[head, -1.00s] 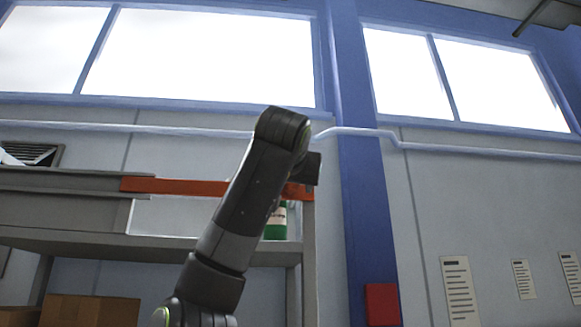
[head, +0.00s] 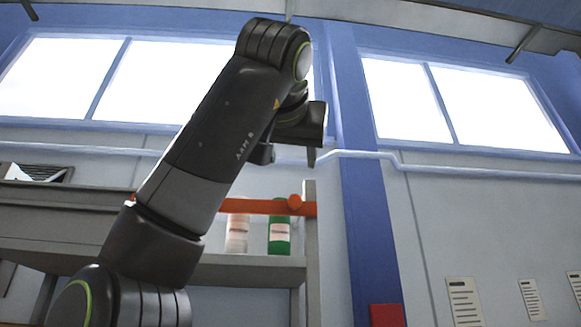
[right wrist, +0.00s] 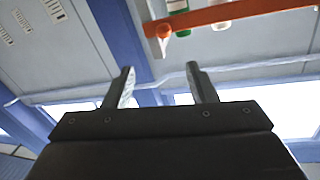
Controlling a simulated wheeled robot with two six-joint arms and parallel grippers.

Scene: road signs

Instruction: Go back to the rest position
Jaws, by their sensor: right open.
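My right arm rises from the lower left of the head view and bends at the top. My right gripper (head: 287,157) hangs below that bend, in front of the wall and the shelf. In the right wrist view its two fingers (right wrist: 160,70) stand apart with nothing between them. My left gripper is not in view.
A grey shelf (head: 245,270) with an orange-red rail (head: 243,207) stands behind my arm. A green bottle (head: 279,235) and a white bottle (head: 237,230) stand on it. A blue pillar (head: 372,230), windows (head: 408,105) and wall papers (head: 465,302) are beyond. The space right of the gripper looks clear.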

